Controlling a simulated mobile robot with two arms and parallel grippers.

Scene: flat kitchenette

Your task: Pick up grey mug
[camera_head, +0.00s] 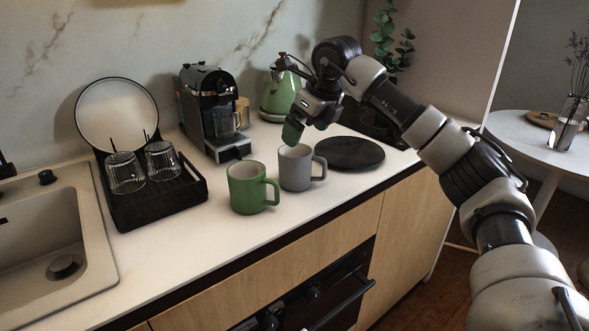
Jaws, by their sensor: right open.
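The grey mug (295,170) stands upright on the white counter, with its handle pointing right. A green mug (246,190) stands close beside it on the left and nearer the counter's front edge. My right gripper (295,130) is open and empty, pointing down just above the grey mug's rim. One green-tipped finger shows clearly over the mug's back rim; the other is hard to make out. I cannot tell whether the finger touches the mug. My left gripper is not in view.
A round black board (349,153) lies right of the grey mug. A coffee machine (212,112) and a green kettle (279,95) stand behind. A black rack (165,207) with glasses and a sink (50,245) are at left. Counter before the mugs is clear.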

